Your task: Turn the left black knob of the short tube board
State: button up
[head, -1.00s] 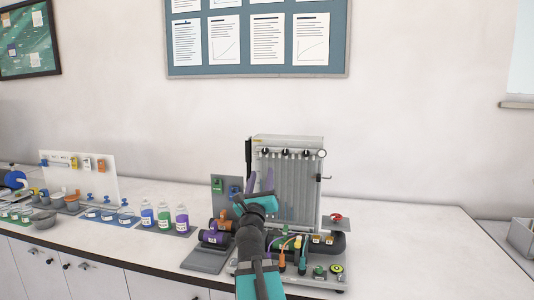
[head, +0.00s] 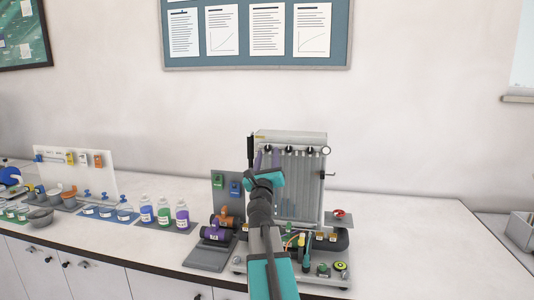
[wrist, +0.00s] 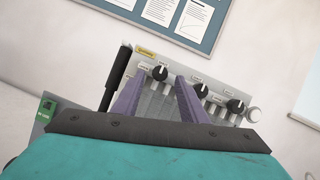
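The tube board (head: 298,195) is a grey upright panel with vertical tubes, standing on the bench. Three black knobs sit in a row near its top. The left black knob (head: 268,149) shows just above my fingertips in the head view. In the wrist view the left knob (wrist: 159,73) lies between and slightly beyond my two purple fingers. My gripper (head: 267,158) is open and empty, in front of the board's upper left. It also shows in the wrist view (wrist: 160,82). Contact with the knob cannot be told. The middle knob (wrist: 201,90) is right of the right finger.
The right knob (head: 311,149) and a round white fitting (head: 326,150) are farther right. A grey panel with green and blue tags (head: 227,190) stands left of the board. Bottles (head: 164,213) stand farther left. The bench (head: 410,230) is clear at right.

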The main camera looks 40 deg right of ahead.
jog(key=shift+w+d+r, duration=0.25)
jog(key=shift+w+d, duration=0.2)
jog(key=shift+d, duration=0.05)
jog(key=c, duration=0.9)
jog(key=shift+s, duration=0.1)
grip_shut()
